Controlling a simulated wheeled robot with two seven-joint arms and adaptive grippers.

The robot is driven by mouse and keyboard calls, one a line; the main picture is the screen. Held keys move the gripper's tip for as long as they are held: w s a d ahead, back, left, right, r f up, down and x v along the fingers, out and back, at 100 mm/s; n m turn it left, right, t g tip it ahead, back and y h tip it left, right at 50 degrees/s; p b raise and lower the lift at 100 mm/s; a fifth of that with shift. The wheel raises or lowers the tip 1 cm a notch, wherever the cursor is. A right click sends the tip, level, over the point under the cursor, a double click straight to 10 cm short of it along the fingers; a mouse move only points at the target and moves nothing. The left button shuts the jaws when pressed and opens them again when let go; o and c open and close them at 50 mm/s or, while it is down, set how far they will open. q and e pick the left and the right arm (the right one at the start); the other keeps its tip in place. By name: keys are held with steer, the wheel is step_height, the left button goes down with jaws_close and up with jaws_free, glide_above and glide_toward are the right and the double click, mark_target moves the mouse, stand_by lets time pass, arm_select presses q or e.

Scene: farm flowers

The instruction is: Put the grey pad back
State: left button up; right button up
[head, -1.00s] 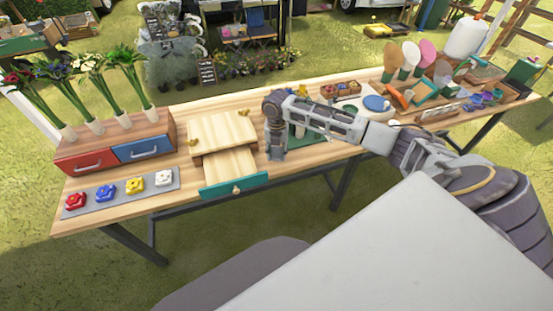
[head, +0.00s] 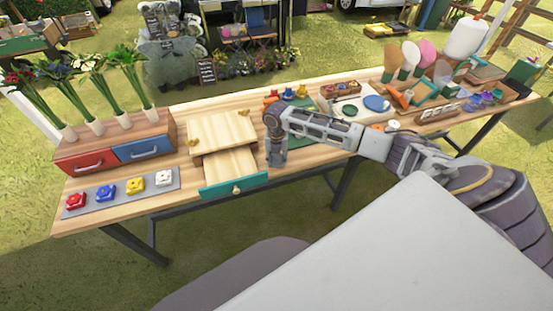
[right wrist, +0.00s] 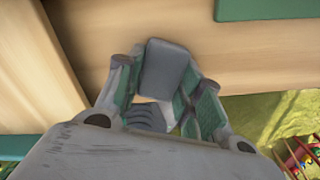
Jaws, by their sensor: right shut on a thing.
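The grey pad (right wrist: 166,70) is between the fingertips of my right gripper (right wrist: 165,85) in the right wrist view. It shows as a small rounded grey block, and the fingers with green inner faces are shut on it. Bare wooden tabletop shows beyond it. In the head view my right gripper (head: 277,158) points down over the table, just right of the wooden box with the open drawer. The pad is too small or hidden to make out there. My left gripper is not in view.
A wooden box (head: 222,130) has its green-fronted drawer (head: 234,187) pulled out. A green mat (head: 323,128) lies to the right, partly behind my arm. A grey mat (head: 82,209) with several coloured pieces lies left. A blue-and-red drawer unit (head: 140,150) stands behind it.

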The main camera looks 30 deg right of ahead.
mark_target(277, 159)
steer(key=shift+f, duration=0.1)
steer(key=o, duration=1)
step_height(277, 159, up, 12)
steer(key=shift+r, duration=0.15)
stand_by(0.4)
stand_by(0.4)
